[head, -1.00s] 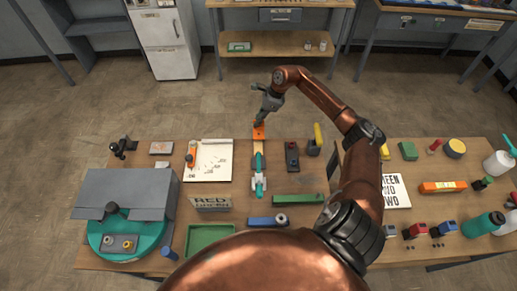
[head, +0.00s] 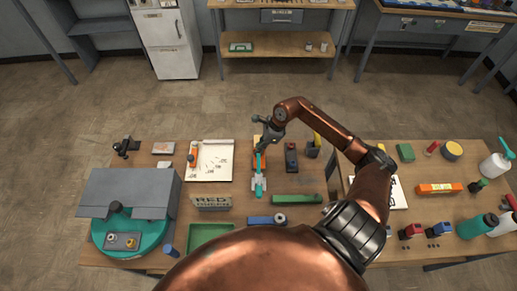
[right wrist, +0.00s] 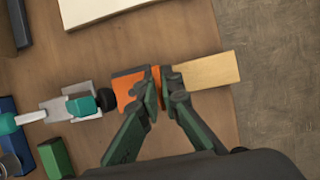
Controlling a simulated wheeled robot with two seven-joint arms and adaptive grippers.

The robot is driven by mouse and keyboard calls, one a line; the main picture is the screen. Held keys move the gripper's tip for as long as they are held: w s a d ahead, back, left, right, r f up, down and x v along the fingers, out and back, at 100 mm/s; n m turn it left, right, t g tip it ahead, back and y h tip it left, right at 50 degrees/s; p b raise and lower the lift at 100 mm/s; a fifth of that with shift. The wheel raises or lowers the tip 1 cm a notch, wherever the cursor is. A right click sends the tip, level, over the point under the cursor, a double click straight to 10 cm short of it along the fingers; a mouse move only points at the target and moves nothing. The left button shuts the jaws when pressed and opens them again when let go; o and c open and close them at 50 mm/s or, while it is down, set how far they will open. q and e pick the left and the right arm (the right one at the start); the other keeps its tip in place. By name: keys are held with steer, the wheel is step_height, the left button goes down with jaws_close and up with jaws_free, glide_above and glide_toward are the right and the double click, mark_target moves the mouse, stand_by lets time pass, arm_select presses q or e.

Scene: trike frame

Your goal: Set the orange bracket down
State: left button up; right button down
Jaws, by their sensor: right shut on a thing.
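The orange bracket (right wrist: 127,86) is between the fingers of my right gripper (right wrist: 158,88) in the right wrist view. The fingers are shut on it and hide part of it. In the head view my right gripper (head: 262,150) is low over the far middle of the table and mostly hides the bracket. A grey-and-teal assembly (head: 259,183) lies just nearer; in the right wrist view its dark end (right wrist: 105,99) is close beside the bracket. Whether they touch, I cannot tell. My left gripper is not in view.
A tan wooden strip (right wrist: 208,71) reaches the table edge beside the bracket. A paper sheet (head: 210,160) lies to the left, a dark block (head: 291,158) to the right. A green bar (head: 297,199) and a blue bar (head: 262,221) are nearer.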

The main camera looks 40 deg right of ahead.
steer(key=c, duration=2.1)
jaws_free()
steer(key=v, duration=1.2)
